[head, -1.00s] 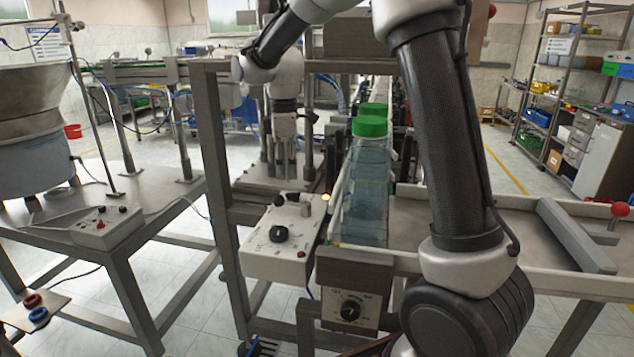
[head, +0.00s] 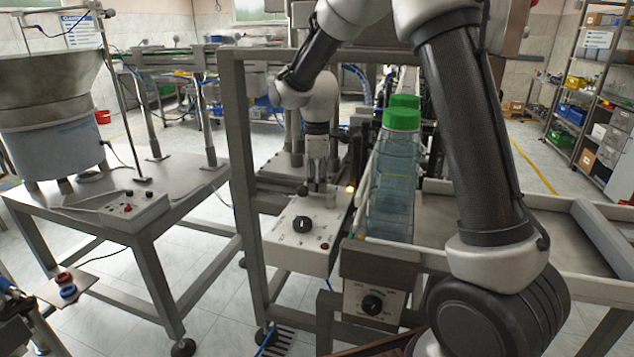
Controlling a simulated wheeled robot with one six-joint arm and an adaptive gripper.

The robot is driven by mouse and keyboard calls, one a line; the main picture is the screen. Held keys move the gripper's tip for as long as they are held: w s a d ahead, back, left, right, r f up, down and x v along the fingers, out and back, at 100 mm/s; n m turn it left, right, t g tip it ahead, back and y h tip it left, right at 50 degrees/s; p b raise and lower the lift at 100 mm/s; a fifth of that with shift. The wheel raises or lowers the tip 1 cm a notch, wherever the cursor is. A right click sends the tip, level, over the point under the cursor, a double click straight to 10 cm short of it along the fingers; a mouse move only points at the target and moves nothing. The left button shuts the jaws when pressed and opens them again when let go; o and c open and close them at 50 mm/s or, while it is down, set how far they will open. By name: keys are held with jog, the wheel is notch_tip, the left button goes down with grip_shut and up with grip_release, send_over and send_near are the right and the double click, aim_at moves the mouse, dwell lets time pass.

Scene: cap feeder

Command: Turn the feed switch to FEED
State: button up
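A white control box (head: 285,249) stands at the middle of the frame. On its top are a black rotary knob (head: 302,224), a red button (head: 324,245) and a lit amber lamp (head: 350,189) at the far right corner. Its lettering is too small to read, so I cannot tell for sure which control is the feed switch. My gripper (head: 317,184) points down over the far part of this box, beyond the black knob and apart from it. Its fingers look close together. Whether they are open, or touch anything, I cannot tell.
A second panel with a black dial (head: 372,303) faces me below the conveyor. Green-capped bottles (head: 398,175) stand right of the box. A grey frame post (head: 240,150) rises to its left. Another control box (head: 135,211) sits on the left table near the feeder bowl (head: 48,115).

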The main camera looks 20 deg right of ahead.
jog(key=c, duration=0.6)
